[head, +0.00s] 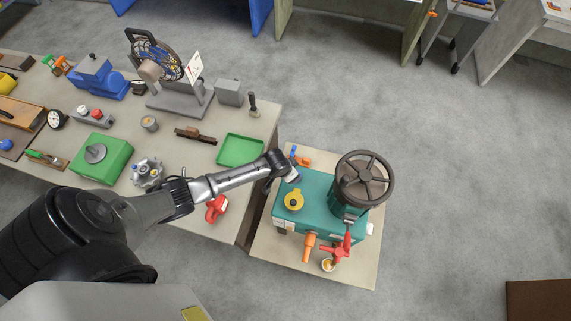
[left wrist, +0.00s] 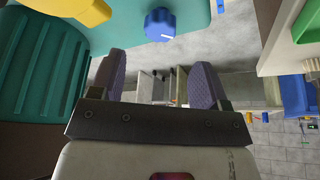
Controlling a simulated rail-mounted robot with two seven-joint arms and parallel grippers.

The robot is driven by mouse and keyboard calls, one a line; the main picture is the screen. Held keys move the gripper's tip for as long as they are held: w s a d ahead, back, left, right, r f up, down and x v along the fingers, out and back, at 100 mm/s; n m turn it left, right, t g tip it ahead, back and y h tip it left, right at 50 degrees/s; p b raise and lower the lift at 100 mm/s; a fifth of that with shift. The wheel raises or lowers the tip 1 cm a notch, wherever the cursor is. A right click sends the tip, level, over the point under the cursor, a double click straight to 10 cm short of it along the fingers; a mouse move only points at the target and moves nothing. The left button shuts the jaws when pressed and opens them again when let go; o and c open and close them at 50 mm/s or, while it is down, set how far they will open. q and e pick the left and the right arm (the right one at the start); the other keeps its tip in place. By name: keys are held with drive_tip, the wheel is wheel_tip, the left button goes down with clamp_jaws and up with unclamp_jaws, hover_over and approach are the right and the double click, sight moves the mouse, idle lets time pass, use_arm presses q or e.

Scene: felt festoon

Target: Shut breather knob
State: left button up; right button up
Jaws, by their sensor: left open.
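The teal machine (head: 315,190) stands on a small table, with a dark handwheel (head: 364,180) on top. A round blue knob (left wrist: 160,24) with a white mark sits on the machine's teal surface (left wrist: 122,12) in the left wrist view. I cannot tell which fitting is the breather knob. A yellow part (head: 293,200) is on top of the machine; it also shows in the left wrist view (left wrist: 85,9). My left gripper (head: 294,176) is at the machine's back left edge. In the left wrist view its fingers (left wrist: 158,82) are apart and empty, with the blue knob beyond them. My right gripper is out of view.
A red-handled valve (head: 340,247) and an orange fitting (head: 309,245) are at the machine's front. A blue and orange fitting (head: 299,158) is behind it. The left workbench (head: 215,119) holds a green tray (head: 241,149) and a red part (head: 216,208). Open floor lies right.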

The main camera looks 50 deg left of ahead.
use_arm(q)
drive_tip(key=v, duration=0.6)
drive_tip(key=shift+r, duration=0.2)
idle(0.5)
